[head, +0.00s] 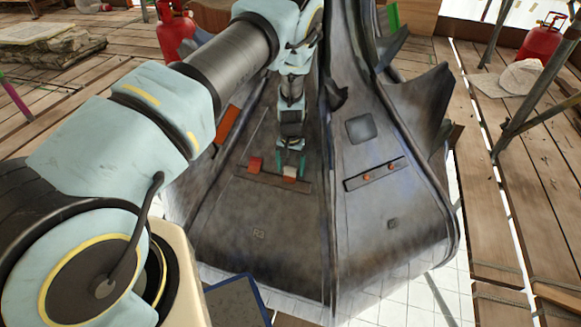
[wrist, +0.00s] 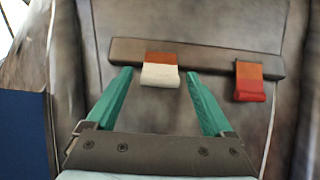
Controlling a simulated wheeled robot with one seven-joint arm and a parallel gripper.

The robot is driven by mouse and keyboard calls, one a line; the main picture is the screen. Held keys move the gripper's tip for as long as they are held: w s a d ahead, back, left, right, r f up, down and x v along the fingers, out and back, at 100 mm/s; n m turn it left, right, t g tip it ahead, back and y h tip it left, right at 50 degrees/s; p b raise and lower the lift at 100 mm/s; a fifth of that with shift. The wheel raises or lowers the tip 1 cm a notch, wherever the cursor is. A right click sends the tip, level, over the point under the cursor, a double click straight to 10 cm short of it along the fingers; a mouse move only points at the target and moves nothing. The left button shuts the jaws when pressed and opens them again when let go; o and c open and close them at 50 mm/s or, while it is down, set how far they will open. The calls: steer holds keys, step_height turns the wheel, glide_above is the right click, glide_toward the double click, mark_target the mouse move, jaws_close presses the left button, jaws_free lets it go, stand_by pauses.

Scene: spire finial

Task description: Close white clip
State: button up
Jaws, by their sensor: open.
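The white clip (wrist: 160,75) hangs from a dark bar (wrist: 215,60) on the grey metal spire panel. It has an orange-brown upper part and a white lower part; it also shows in the head view (head: 289,179). A red clip (wrist: 250,88) sits on the same bar, to the right in the wrist view and to the left in the head view (head: 255,163). My gripper (wrist: 159,74) is open, its teal fingers on either side of the white clip, with a gap visible to each side. It also shows in the head view (head: 290,161). Whether it touches the panel cannot be told.
A neighbouring panel carries another bar (head: 376,175) with orange knobs. An orange strip (head: 227,129) lies left of the gripper. Spiky metal fins (head: 425,105) jut out at right. Wooden planks surround the spire, with red canisters (head: 541,42) further off.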

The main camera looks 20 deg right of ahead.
mark_target(293, 165)
steer(key=shift+c, duration=0.3)
jaws_close()
steer(key=shift+w+d+f+g+b, duration=0.2)
steer(key=shift+d+f+g+b, duration=0.15)
steer(key=shift+b, duration=0.45)
steer(key=y+b, duration=0.1)
steer(key=b, duration=0.1)
steer(key=f+g+b, duration=0.1)
steer(key=b, duration=0.1)
steer(key=shift+w+d+g+y+b, duration=0.25)
steer(key=shift+w+d+y+b, duration=0.1)
steer(key=shift+w+d+y, duration=0.05)
steer(key=shift+w+d+f+g+y+b, duration=0.15)
steer(key=shift+g+y+b, duration=0.2)
steer(key=shift+b, duration=0.75)
steer(key=shift+w+y+b, duration=0.1)
steer(key=shift+y+b, duration=0.15)
steer(key=shift+b, duration=0.4)
steer(key=shift+r+g, duration=0.25)
steer(key=shift+r, duration=0.15)
steer(key=shift+o, duration=0.3)
jaws_free()
